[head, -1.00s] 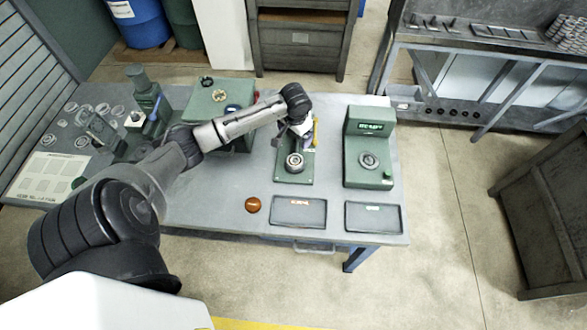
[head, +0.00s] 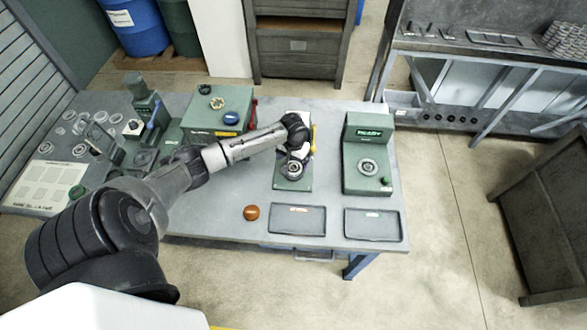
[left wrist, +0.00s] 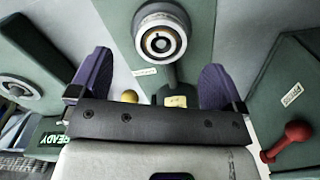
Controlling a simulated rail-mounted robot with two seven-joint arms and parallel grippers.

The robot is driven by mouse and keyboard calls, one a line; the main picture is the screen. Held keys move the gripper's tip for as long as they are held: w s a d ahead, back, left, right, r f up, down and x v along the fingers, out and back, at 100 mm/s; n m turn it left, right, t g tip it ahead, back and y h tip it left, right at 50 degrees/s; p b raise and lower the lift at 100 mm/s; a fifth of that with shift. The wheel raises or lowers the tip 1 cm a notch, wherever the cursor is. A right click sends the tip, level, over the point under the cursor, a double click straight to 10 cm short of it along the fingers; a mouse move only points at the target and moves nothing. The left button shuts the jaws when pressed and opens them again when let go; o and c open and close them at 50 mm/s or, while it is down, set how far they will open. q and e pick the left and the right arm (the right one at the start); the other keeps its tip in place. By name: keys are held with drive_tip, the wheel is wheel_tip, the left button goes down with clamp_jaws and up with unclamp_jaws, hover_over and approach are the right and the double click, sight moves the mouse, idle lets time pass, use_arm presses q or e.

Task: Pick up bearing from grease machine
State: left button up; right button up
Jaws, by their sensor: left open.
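A round metal bearing (head: 292,170) sits on a small green machine base (head: 293,185) in the middle of the table, which I take for the grease machine. In the left wrist view the bearing (left wrist: 162,40) shows near the top as a steel ring with a dark centre. My left gripper (head: 296,156) is just behind the bearing and above the base. Its two purple fingers (left wrist: 155,72) are spread wide with nothing between them. The bearing appears beyond the fingertips, apart from them. My right gripper is not in view.
A green machine (head: 367,160) with a READY display stands to the right, bearing a ring. Two grey trays (head: 297,219) and an orange-brown round thing (head: 251,213) lie at the front. A green box (head: 219,105) and a press (head: 148,110) stand left. A red-knobbed lever (left wrist: 298,132) shows in the wrist view.

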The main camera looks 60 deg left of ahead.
sight(294, 167)
use_arm(q)
drive_tip(key=shift+w+a+f, duration=0.1)
drive_tip(key=shift+a+f, duration=0.05)
drive_tip(key=shift+f, duration=1.15)
drive_tip(key=shift+w+a+f, duration=0.1)
drive_tip(key=shift+f, duration=1.2)
drive_tip(key=shift+c, duration=0.3)
drive_tip(key=c, duration=1.1)
